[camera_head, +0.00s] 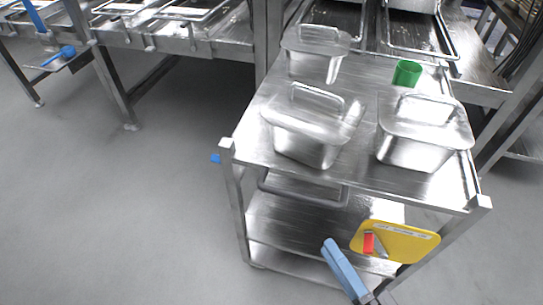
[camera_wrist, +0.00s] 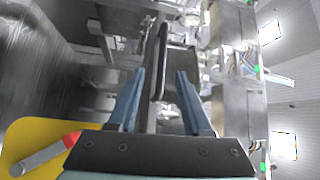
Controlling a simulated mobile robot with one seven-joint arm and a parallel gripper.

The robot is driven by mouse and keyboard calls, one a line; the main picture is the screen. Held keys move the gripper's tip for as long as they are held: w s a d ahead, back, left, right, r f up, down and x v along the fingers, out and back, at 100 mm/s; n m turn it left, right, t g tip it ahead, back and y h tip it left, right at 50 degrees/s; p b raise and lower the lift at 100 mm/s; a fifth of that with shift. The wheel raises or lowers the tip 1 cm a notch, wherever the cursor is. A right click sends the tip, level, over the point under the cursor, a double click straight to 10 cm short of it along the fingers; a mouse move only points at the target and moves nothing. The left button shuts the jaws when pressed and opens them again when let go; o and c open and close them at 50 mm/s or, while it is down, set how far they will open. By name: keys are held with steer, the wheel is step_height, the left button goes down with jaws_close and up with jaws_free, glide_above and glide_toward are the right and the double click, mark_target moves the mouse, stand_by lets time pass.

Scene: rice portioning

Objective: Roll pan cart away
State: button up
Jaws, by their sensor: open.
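The pan cart (camera_head: 355,178) is a steel cart with a top deck and lower shelves, on the right in the head view. Three lidded metal pans stand on its top: left front (camera_head: 305,150), right front (camera_head: 415,152) and back left (camera_head: 314,68). A bar handle (camera_head: 300,194) runs below the top's front edge. My gripper (camera_head: 338,260) is in front of the cart, below handle height in the picture. In the wrist view my gripper (camera_wrist: 158,75) is open, with a dark bar (camera_wrist: 159,62) showing between its fingers; contact cannot be told.
A yellow board (camera_head: 412,243) with a red-handled tool overlaps the cart's lower right, near my gripper. Steel counters (camera_head: 185,42) stand behind and left. Another steel table (camera_head: 487,88) stands close behind the cart at right.

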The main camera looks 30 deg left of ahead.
mark_target(295, 194)
steer(key=b+x, duration=0.1)
steer(key=x, duration=1.2)
steer(key=shift+a+r, duration=0.1)
steer(key=shift+r, duration=0.05)
jaws_close()
stand_by(1.1)
